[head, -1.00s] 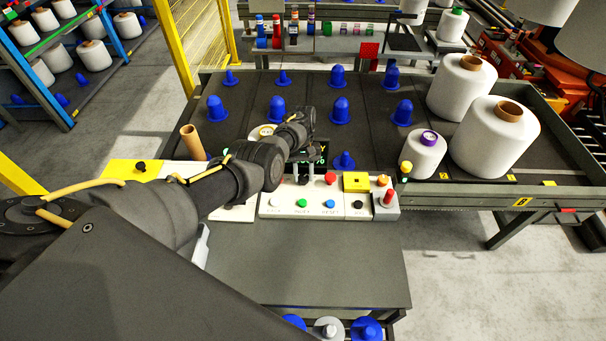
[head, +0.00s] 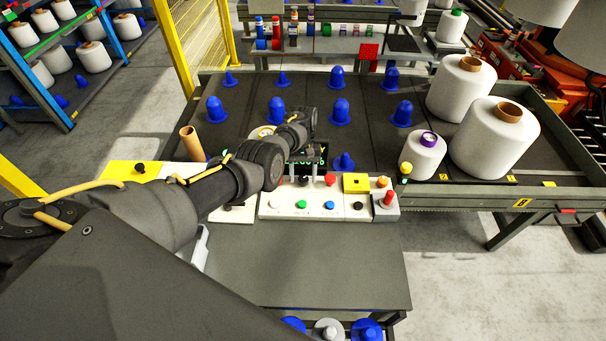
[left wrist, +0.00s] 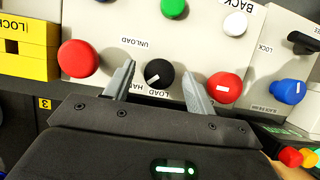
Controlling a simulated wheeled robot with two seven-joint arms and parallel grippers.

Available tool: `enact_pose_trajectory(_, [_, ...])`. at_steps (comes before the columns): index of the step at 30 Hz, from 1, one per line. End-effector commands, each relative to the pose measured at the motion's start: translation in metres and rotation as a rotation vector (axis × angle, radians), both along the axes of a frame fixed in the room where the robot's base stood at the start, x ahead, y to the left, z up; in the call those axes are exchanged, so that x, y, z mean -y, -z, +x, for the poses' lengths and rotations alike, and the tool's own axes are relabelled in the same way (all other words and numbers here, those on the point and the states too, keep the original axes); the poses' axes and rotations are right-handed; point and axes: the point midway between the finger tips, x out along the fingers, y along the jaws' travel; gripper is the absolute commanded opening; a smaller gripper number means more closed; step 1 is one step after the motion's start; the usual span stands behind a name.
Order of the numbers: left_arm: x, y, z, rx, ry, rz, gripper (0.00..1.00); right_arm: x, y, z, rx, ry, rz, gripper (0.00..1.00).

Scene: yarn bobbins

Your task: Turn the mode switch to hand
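The mode switch is a black round knob with a white pointer line, on a white control panel (head: 270,206). In the left wrist view the knob (left wrist: 159,74) has labels UNLOAD, LOAD and HAND around it, the last partly hidden. Its white line points to the lower left in that view. My left gripper (left wrist: 158,68) is open, with one finger on each side of the knob; I cannot tell whether either touches it. In the head view my left gripper (head: 302,174) is over the panel's back row, at the black knob (head: 303,181). My right gripper is not in view.
Red buttons flank the knob in the left wrist view, one close to the right finger (left wrist: 225,87). A blue knob (left wrist: 288,92) is farther right. Behind the panel are a lit display (head: 318,163) and blue pegs. White bobbins (head: 495,140) stand at the right.

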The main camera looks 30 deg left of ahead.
Motion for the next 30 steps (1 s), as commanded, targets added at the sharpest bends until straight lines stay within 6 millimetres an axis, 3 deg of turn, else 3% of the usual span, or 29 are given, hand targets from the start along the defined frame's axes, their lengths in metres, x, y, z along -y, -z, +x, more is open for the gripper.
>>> enact_pose_trajectory(8, [-0.001,-0.009,0.003,0.000,0.000,0.000,0.55,-0.001,-0.003,0.000,0.000,0.001,0.001,0.59])
enact_pose_trajectory(21, [-0.015,-0.081,0.031,0.001,0.000,0.000,0.55,-0.001,-0.014,0.000,0.000,0.000,0.001,0.59])
enact_pose_trajectory(30, [-0.019,-0.099,0.037,-0.001,0.000,0.000,0.55,0.000,-0.013,0.000,0.000,0.000,0.001,0.59])
